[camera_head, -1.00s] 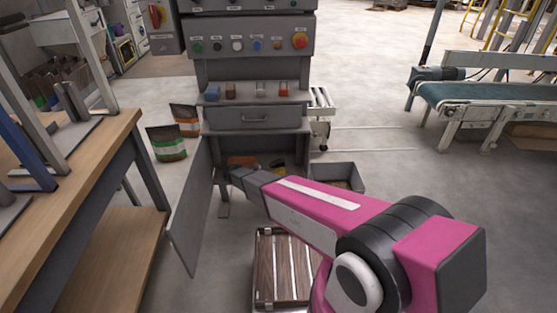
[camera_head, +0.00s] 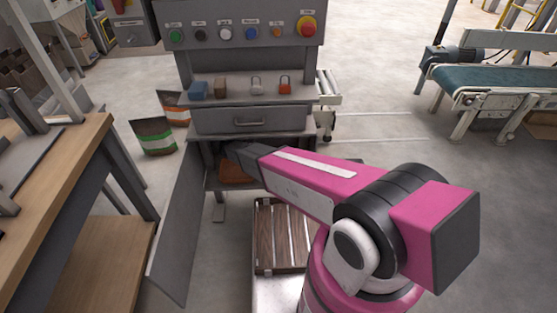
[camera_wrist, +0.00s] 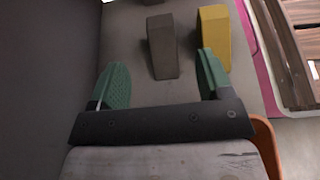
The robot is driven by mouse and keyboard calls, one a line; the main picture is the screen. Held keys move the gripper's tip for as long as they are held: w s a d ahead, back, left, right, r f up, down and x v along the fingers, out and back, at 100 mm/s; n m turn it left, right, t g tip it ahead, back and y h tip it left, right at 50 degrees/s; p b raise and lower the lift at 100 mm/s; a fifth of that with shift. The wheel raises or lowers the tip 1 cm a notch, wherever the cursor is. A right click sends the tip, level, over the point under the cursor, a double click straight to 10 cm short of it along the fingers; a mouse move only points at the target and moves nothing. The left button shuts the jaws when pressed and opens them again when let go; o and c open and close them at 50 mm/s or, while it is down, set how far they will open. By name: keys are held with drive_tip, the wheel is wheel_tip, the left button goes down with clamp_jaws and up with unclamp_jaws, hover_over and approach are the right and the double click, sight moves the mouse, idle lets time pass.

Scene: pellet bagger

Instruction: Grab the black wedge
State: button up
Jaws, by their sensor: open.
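The black wedge (camera_wrist: 162,47) lies on the grey floor of the open cabinet (camera_head: 250,182), seen in the wrist view as a dark grey-brown tapered block. My gripper (camera_wrist: 162,66) has green fingers spread wide. The wedge's near end shows in the gap between the fingertips, nothing is held, and I cannot tell how far apart in depth they are. In the head view my gripper (camera_head: 236,152) reaches into the dark compartment under the drawer. The wedge is hidden there.
A yellow block (camera_wrist: 213,38) stands close right of the wedge, near the right fingertip. An orange object (camera_wrist: 265,143) is beside my gripper. The cabinet door (camera_head: 182,225) hangs open at left. A slatted wooden crate (camera_head: 283,235) stands below. A workbench (camera_head: 75,165) is at left.

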drive_tip(key=x, duration=1)
drive_tip(key=shift+d+f, duration=0.1)
drive_tip(key=shift+d, duration=0.2)
drive_tip(key=c, duration=1)
